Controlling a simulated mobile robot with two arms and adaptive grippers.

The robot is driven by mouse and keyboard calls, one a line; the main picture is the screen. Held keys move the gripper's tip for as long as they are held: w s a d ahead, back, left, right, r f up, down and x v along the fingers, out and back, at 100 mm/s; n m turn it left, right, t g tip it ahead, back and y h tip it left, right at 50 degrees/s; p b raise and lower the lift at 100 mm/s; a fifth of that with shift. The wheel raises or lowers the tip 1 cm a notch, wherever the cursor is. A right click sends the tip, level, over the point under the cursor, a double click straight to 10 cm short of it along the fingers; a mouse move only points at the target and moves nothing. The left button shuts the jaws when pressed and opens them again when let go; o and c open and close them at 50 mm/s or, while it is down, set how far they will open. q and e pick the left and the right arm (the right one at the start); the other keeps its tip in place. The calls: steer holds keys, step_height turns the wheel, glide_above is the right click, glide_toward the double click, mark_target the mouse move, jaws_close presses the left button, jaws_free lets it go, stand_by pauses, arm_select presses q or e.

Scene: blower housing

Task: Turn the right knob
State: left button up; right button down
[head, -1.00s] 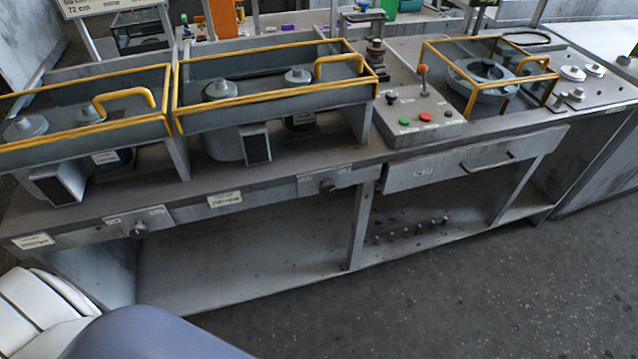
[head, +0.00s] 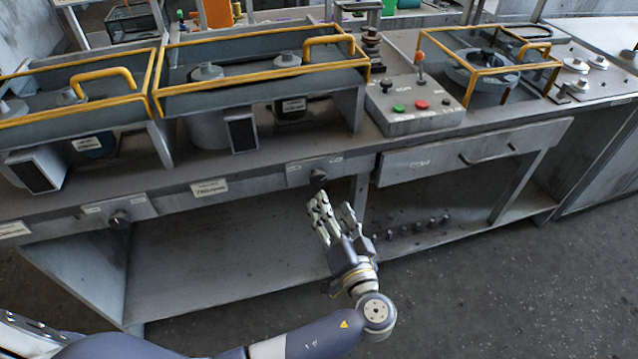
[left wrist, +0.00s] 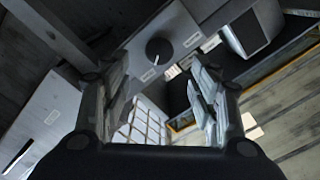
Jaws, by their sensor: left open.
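The right knob (head: 318,175) is a small dark round knob on a grey plate on the bench's front edge, left of the drawer. It also shows in the left wrist view (left wrist: 158,50), beyond the fingers and near the upper middle. My left gripper (head: 331,204) is open and empty, just below and in front of this knob, with its fingers pointing up toward it. In the left wrist view the two fingers (left wrist: 160,98) stand apart with nothing between them. A second, left knob (head: 119,218) sits farther left on the same edge. My right gripper is not seen.
Yellow-framed guards (head: 262,62) stand on the bench above. A control box (head: 412,108) with green and red buttons and a lever stands to the right. The drawer (head: 475,152) with a handle is right of the gripper. Small parts lie on the lower shelf (head: 225,270).

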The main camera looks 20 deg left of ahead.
mark_target(319, 181)
arm_select(q)
steer(key=p+x, duration=0.1)
steer(key=x, duration=0.7)
steer(key=shift+w+a, duration=0.2)
steer(key=shift+w, duration=0.05)
steer(key=c, duration=1.1)
